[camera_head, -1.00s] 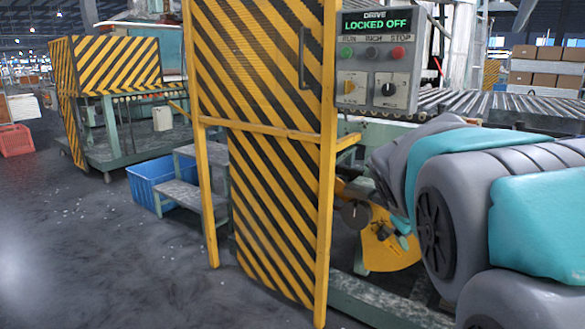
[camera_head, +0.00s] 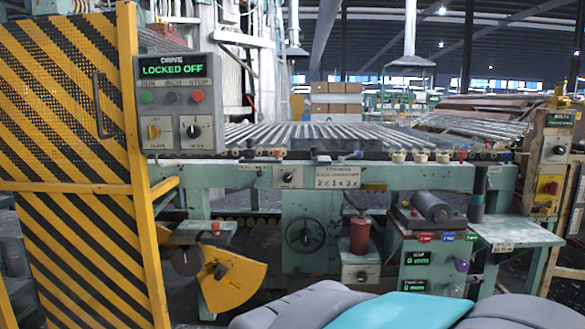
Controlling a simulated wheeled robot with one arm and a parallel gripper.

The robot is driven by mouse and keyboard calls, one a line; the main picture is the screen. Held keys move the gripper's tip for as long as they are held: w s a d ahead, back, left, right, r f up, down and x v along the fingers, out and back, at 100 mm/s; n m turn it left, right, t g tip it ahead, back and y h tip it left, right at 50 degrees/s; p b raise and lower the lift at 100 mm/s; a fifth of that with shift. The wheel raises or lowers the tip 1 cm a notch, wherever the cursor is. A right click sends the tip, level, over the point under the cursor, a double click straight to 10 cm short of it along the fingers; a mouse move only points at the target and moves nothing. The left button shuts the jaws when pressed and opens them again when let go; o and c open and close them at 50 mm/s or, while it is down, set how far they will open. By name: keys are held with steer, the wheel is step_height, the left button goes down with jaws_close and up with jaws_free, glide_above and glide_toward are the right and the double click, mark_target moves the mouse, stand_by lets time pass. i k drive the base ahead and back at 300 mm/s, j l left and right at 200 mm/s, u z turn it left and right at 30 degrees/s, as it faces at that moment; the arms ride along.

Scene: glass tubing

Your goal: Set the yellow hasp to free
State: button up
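A grey drive control box (camera_head: 181,103) is fixed by the striped guard door, at the upper left of the head view. Its green display (camera_head: 173,69) reads "LOCKED OFF". A small yellow piece (camera_head: 154,132), which looks like the hasp, sits at the lower left of the box face. Its exact setting is too small to tell. A black rotary knob (camera_head: 194,131) is to its right, and green, dark and red buttons are above. My grey and teal arm shows at the bottom edge, well below the box. My gripper is not in view.
The yellow-black striped guard door (camera_head: 75,160) stands at the left. A green machine bench (camera_head: 262,180) with a roller bed (camera_head: 315,134) spans the middle. A yellow quadrant (camera_head: 232,281) sits low beside the guard. Another control panel (camera_head: 552,155) is at the right.

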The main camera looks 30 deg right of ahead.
mark_target(546, 211)
steer(key=z, duration=2.55)
